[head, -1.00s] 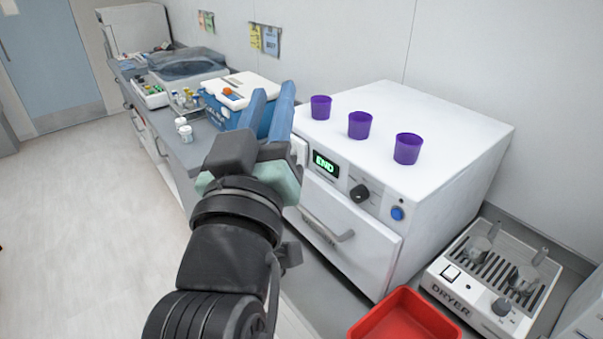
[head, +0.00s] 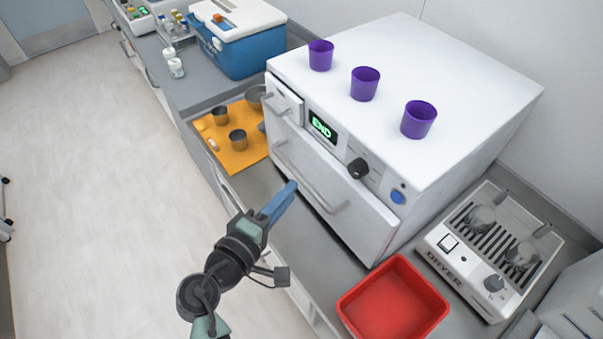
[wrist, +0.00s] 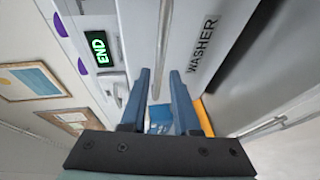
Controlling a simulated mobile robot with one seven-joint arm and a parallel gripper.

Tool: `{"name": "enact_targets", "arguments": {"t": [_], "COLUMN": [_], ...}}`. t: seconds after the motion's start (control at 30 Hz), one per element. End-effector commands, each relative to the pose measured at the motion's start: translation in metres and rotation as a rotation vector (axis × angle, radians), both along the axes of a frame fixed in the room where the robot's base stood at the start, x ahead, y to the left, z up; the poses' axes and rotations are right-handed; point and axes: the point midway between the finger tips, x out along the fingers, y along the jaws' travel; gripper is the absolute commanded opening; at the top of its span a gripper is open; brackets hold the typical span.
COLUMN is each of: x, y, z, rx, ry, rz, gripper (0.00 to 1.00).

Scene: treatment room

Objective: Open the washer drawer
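The washer (head: 400,70) is a white box on the counter with a green END display (head: 322,127). Its front drawer (head: 325,185) looks closed and has a long light-grey bar handle (head: 310,180). In the wrist view the drawer front (wrist: 190,40) carries the word WASHER, and the handle (wrist: 163,40) runs up the picture. My gripper (head: 290,187) is in front of the handle, with its blue fingers pointing at it. In the wrist view my gripper (wrist: 160,78) is open, and the handle lines up with the gap between the fingers. I cannot tell whether they touch it.
Several purple cups, including one at the front (head: 418,120), stand on the washer. A red tray (head: 395,300) and a dryer (head: 490,245) are to the right. An orange mat (head: 240,155) with metal cups and a blue cooler (head: 240,45) are to the left.

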Motion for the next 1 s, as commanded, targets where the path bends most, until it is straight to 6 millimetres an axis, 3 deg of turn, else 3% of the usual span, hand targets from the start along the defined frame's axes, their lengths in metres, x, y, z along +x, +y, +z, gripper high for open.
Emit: {"name": "enact_targets", "arguments": {"t": [0.1, 0.3, 0.73, 0.9, 1.0], "x": [0.021, 0.043, 0.05, 0.05, 0.05], "y": [-0.013, -0.026, -0.031, -0.03, -0.03], "z": [-0.002, -0.008, -0.011, -0.011, -0.011], "rx": [-0.001, 0.002, 0.003, 0.002, 0.003], "ry": [-0.001, -0.001, -0.001, -0.001, -0.001], "rz": [-0.002, -0.001, 0.0, 0.001, 0.0], "gripper": [0.3, 0.3, 0.3, 0.0, 0.0]}}
